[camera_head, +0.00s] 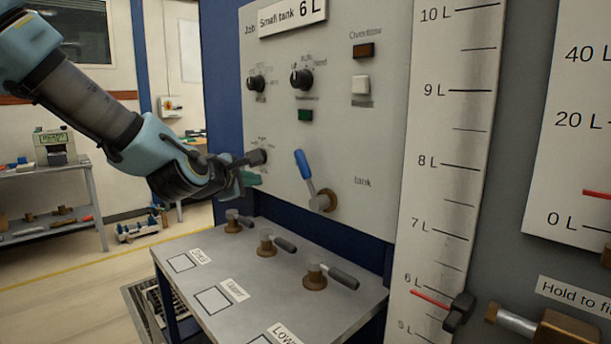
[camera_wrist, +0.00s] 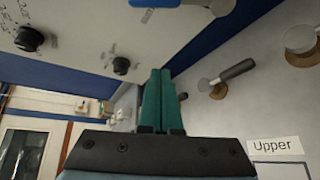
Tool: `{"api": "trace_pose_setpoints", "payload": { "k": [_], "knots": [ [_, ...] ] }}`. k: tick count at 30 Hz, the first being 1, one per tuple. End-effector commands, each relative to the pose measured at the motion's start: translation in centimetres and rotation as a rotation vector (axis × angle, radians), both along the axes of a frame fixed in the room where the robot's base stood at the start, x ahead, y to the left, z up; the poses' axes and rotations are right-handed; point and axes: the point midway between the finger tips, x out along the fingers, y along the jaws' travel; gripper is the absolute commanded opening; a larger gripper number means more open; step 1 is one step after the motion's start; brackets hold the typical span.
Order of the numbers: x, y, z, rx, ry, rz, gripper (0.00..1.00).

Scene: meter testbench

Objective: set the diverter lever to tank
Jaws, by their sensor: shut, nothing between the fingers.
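The diverter lever has a blue handle (camera_head: 303,164) and a brass pivot (camera_head: 322,202) on the grey panel. The handle leans up and slightly left from the pivot. The word "tank" is printed to the right of the pivot. My gripper (camera_head: 250,178) is left of the lever, apart from it, near the lower left black knob. In the wrist view my gripper's teal fingers (camera_wrist: 160,75) are together with nothing between them. A blue rounded part at the top edge of that view looks like the lever handle (camera_wrist: 222,7), cut off by the frame.
Black knobs (camera_head: 302,79) sit on the panel (camera_head: 350,135) above. Below is a grey shelf (camera_head: 215,245) with several grey-handled valves (camera_head: 267,244). A level scale (camera_head: 445,190) stands to the right. The space between my gripper and the lever looks clear.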

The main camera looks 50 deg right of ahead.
Motion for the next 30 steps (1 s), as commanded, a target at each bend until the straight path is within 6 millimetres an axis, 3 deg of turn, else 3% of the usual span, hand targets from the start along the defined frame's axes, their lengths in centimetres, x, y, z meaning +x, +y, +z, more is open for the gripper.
{"api": "trace_pose_setpoints", "payload": {
  "k": [6, 19, 30],
  "knots": [
    [-0.8, -1.2, 1.5, -0.08, 0.046, 0.007, 0.0],
    [-0.5, -2.0, 1.2, -0.076, 0.047, 0.005, 0.0],
    [1.8, -7.6, -0.2, -0.075, 0.048, 0.002, 0.0]
  ]
}}
